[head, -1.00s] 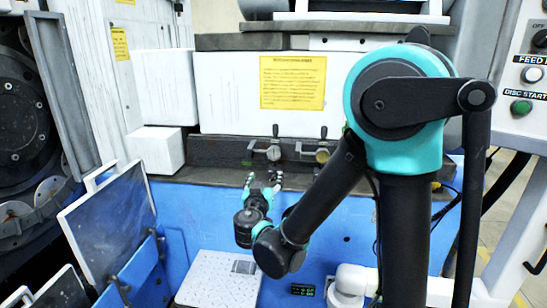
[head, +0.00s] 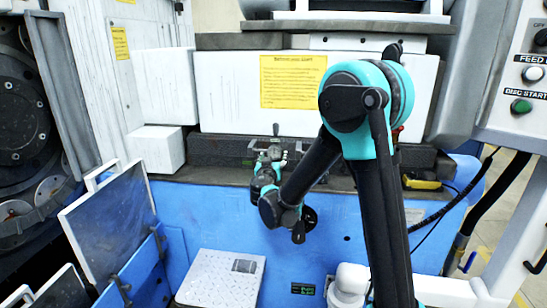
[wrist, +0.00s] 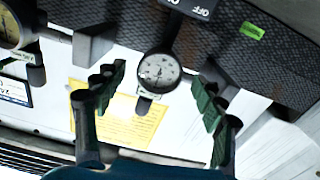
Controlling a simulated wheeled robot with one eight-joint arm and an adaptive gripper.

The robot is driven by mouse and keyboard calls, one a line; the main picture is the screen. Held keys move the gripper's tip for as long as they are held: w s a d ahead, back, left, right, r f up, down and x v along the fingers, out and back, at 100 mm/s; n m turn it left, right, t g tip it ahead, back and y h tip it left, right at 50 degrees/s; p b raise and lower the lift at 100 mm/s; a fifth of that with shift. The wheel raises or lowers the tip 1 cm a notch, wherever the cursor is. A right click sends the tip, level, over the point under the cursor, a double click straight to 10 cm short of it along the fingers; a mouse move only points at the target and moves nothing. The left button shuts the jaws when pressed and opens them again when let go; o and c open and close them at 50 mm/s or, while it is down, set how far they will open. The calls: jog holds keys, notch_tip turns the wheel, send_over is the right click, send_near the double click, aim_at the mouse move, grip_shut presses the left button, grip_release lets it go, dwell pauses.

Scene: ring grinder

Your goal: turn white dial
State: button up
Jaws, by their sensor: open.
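In the wrist view the white dial (wrist: 158,73) is a round white-faced gauge with a dark rim and a thin needle. A dark knob or lever end (wrist: 144,104) sticks out below it there. My gripper (wrist: 158,78) is open, with one dark green finger on each side of the dial and visible gaps to it. No contact shows. In the head view my gripper (head: 268,163) is in front of the dark ledge, at the dial's place, and covers most of the dial. A dark lever tip (head: 276,130) shows above it.
A second, cream-faced dial (wrist: 12,27) is at the wrist view's upper left; my arm hides it in the head view. A yellow notice (head: 292,81) is on the white panel behind. A white textured box (head: 221,279) stands below. Green and white buttons (head: 521,106) are at right.

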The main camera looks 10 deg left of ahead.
jog(key=shift+w, duration=0.35)
jog(key=shift+c, duration=0.3)
jog(key=c, duration=1.1)
jog(key=o, duration=1.2)
jog(key=shift+c, duration=0.2)
